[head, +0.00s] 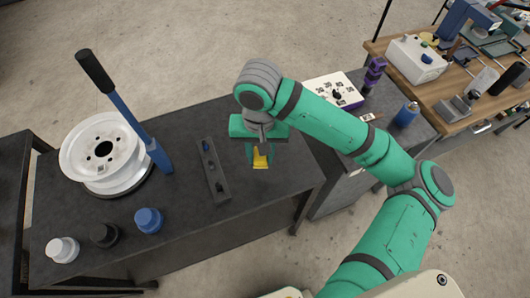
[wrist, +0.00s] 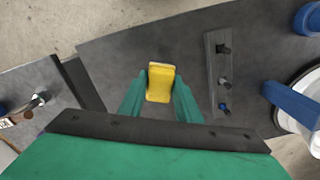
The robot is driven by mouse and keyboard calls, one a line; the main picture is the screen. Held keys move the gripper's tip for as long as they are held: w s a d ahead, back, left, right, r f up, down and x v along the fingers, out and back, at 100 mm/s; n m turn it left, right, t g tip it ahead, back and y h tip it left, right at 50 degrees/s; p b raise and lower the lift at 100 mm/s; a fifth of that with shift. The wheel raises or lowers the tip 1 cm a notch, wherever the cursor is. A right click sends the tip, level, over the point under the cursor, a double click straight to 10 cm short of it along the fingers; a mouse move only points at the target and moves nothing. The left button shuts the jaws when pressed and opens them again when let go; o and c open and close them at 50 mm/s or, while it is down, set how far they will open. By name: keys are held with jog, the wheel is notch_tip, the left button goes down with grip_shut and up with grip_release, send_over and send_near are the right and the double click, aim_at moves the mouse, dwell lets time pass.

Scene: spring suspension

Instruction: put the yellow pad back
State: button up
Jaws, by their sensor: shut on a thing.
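The yellow pad (head: 261,159) is between the fingers of my gripper (head: 259,157), over the dark tabletop. In the wrist view the yellow pad (wrist: 160,82) stands out between the two green fingertips of my gripper (wrist: 160,84), which are shut on it. A dark grey rack (head: 214,170) lies on the table just left of the gripper; the rack also shows in the wrist view (wrist: 213,57). It has several holes or pegs in a row, one of them blue. Whether the pad touches the table I cannot tell.
A white wheel (head: 98,150) and a blue lever with a black handle (head: 120,105) stand at the left. White, black and blue (head: 148,220) knobs stand along the front left. A white box (head: 334,90) sits behind my arm. The tabletop right of the rack is clear.

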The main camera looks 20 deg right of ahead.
jog(key=w+d+f, duration=0.1)
jog(key=f, duration=0.1)
jog(key=w+d+f, duration=0.1)
jog(key=w, duration=0.1)
jog(key=w+f, duration=0.1)
jog(key=f, duration=0.1)
jog(key=shift+w+d+f, duration=0.2)
jog(key=shift+d+f, duration=0.1)
jog(key=shift+d, duration=0.1)
jog(key=shift+w+d+f, duration=0.1)
jog(key=shift+w+f, duration=0.05)
jog(key=shift+f, duration=0.8)
jog(key=shift+w+d+f, duration=0.1)
jog(key=shift+w+f, duration=0.05)
jog(key=shift+f, duration=0.75)
jog(key=o, duration=1)
jog(key=shift+f, duration=0.15)
notch_tip(320, 180, up, 12)
jog(key=shift+r, duration=0.2)
